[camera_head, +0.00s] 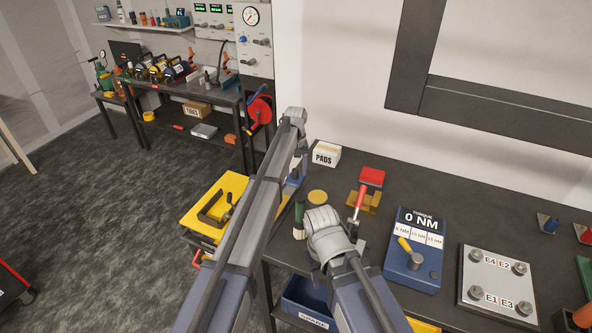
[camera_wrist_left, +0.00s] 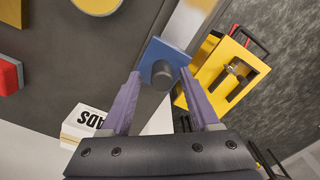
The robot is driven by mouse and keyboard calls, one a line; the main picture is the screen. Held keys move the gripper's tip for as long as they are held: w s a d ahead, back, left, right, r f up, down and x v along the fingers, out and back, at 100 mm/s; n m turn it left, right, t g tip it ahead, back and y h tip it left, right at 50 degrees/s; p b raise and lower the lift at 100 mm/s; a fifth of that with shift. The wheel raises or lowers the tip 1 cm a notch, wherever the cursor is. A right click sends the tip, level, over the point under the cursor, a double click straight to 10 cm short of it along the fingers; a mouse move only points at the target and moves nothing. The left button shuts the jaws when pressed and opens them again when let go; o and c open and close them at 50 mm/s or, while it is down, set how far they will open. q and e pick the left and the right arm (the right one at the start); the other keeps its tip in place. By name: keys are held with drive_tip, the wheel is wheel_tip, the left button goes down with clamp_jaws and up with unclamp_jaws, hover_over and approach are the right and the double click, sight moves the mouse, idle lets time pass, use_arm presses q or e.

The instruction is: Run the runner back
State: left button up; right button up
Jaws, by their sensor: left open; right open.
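In the left wrist view a blue block (camera_wrist_left: 171,49) with a dark round knob (camera_wrist_left: 163,78) sits on a pale strip; it looks like the runner. My left gripper (camera_wrist_left: 160,76) is open, its two purple fingers on either side of the knob with gaps showing. Whether they touch the block is unclear. In the head view my left gripper (camera_head: 298,170) is over the bench's left end, and my own arm hides most of the runner area. My right gripper (camera_head: 338,248) is lower, over the bench's front edge, mostly hidden by its wrist; I see nothing held.
A white PADS box (camera_head: 326,154) stands behind. A yellow case (camera_head: 215,208) lies left of the bench. Right of my grippers are a red-handled tool (camera_head: 360,200), a blue torque unit (camera_head: 414,250) and a bolted metal plate (camera_head: 497,281). A blue bin (camera_head: 305,300) hangs below.

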sight(296, 169)
use_arm(q)
wheel_tip(296, 169, up, 8)
drive_tip(key=p, duration=0.7)
drive_tip(key=shift+f, duration=0.15)
drive_tip(key=shift+f, duration=0.1)
